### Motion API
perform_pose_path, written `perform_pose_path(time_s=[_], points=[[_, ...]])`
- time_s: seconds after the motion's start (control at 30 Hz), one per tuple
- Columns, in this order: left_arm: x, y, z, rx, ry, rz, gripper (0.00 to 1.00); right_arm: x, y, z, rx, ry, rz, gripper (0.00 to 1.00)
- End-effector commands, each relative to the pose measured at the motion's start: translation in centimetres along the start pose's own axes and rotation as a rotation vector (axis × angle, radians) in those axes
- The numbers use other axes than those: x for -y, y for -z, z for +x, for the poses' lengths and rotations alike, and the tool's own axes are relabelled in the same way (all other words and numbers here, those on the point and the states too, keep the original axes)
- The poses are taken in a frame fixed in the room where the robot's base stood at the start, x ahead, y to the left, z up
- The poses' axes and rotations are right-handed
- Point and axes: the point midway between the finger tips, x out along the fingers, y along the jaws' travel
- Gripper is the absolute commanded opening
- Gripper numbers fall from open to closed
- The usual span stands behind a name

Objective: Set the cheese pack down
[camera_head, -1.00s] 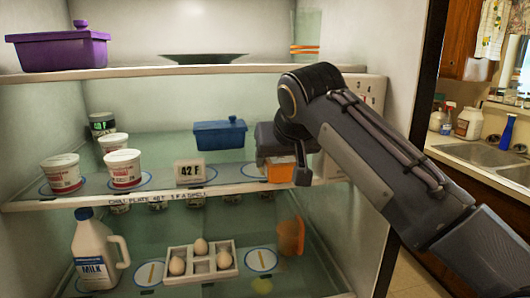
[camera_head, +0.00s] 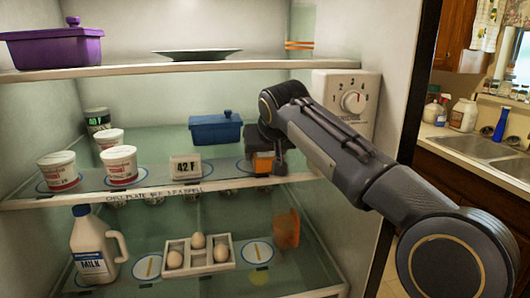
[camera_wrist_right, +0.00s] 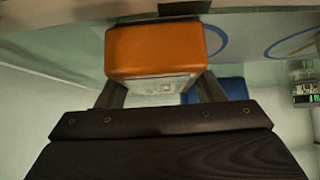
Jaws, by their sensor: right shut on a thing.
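The cheese pack (camera_head: 263,163) is an orange block at the right end of the middle fridge shelf (camera_head: 130,196). My right gripper (camera_head: 268,150) is shut on it. In the right wrist view the cheese pack (camera_wrist_right: 155,48) sits between the two fingers, with its orange face toward the top and a pale label below. It is at or just above the shelf surface; I cannot tell whether it touches. A blue ring marking shows beside it in the wrist view. My left gripper is not in view.
A blue lidded box (camera_head: 216,130) stands just behind and left of the cheese pack. The "42 F" sign (camera_head: 186,168) and white tubs (camera_head: 118,165) are further left. The fridge's right wall with a dial (camera_head: 352,100) is close to my arm. Milk (camera_head: 92,248) and eggs stand below.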

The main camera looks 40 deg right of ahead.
Motion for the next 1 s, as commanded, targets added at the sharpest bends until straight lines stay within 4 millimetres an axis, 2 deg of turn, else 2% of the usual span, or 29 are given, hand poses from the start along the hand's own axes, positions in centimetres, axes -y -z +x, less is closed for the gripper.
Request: perform_pose_path(time_s=[0.17,0.2,0.33,0.6,0.73,0.87,1.0], points=[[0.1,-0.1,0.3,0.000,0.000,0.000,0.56,0.0,-0.3,0.2,-0.002,0.001,-0.001,0.28],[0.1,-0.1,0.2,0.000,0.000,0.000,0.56,0.0,-0.2,0.2,0.000,0.000,-0.001,0.65],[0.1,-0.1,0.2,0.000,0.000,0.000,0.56,0.0,-0.2,0.2,0.000,0.000,-0.001,0.82],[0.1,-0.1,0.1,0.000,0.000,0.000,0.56,0.0,-0.2,0.1,0.000,0.000,-0.001,0.83],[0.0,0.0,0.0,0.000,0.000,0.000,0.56,0.0,0.1,-0.6,-0.001,0.000,0.000,0.83],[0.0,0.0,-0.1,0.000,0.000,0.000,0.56,0.1,0.1,-2.7,-0.005,0.002,0.000,0.83],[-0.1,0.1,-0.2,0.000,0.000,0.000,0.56,0.1,0.2,-5.9,-0.006,0.002,-0.001,0.83]])
